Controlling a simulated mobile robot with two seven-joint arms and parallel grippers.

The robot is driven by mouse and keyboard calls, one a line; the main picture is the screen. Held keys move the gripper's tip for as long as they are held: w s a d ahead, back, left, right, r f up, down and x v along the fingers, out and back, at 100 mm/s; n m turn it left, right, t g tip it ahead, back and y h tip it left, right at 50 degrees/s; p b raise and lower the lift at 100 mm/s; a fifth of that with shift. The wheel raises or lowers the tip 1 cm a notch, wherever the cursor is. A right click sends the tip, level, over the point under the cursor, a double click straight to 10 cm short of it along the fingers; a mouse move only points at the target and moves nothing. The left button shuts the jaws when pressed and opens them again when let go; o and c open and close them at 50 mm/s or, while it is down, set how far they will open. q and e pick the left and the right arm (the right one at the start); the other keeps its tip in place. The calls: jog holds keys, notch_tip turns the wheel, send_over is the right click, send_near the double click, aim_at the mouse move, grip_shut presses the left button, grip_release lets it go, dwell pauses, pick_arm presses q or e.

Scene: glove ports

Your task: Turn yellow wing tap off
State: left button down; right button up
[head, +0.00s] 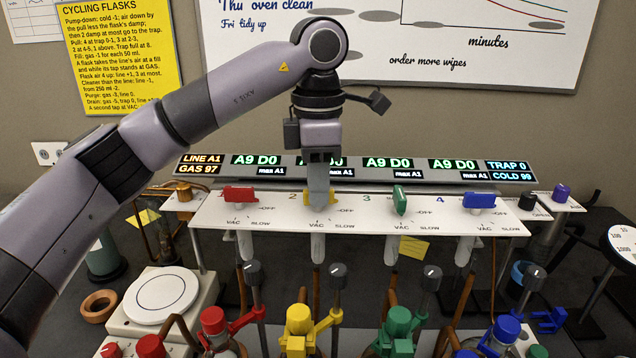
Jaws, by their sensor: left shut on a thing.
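The yellow wing tap (333,198) sits at position 2 on the white tap panel (360,218). My left gripper (318,198) points down from above and is shut on it, covering its middle. Bits of yellow show on both sides of the fingers, so the wing's exact angle is hard to tell. OFF is printed to the tap's right, with VAC and SLOW below. My right gripper is not in view.
A red tap (241,194) stands to the left; a green tap (400,201) and a blue tap (479,201) stand to the right. A display bar (350,172) runs behind. Flasks with coloured fittings, including a yellow one (299,320), stand in front.

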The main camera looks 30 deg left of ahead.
pick_arm(q)
jog(key=shift+m, duration=0.7)
jog(key=c, duration=1.1)
grip_release()
jog(key=shift+c, duration=0.2)
jog(key=shift+r, duration=0.15)
jog(key=shift+r, duration=3.45)
